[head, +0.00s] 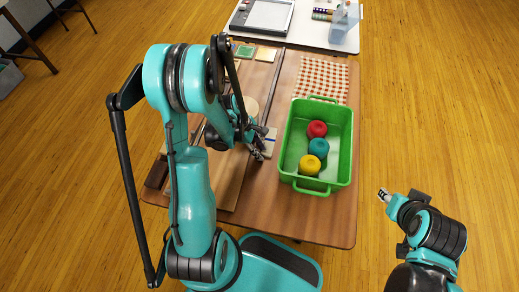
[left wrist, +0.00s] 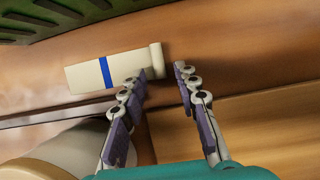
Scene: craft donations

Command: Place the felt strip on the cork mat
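A flat cream strip with a blue band and a rolled end (left wrist: 88,77), which looks like the felt strip, lies on the brown table beside the green bin. It also shows in the head view (head: 271,141), partly behind my left gripper (head: 259,150). In the left wrist view the left gripper (left wrist: 160,75) is open, its fingertips apart near the strip's rolled end, with nothing held. A beige square (head: 266,54) at the back of the table may be the cork mat; I cannot be sure. My right gripper (head: 384,195) is off the table's right side, too small to read.
The green bin (head: 343,150) holds a red, a teal and a yellow ball-like item. A checked cloth (head: 321,79) lies behind it. A beige round thing (head: 249,105) stands behind my left arm. A wooden board (head: 232,185) lies at the left. The table's front right is clear.

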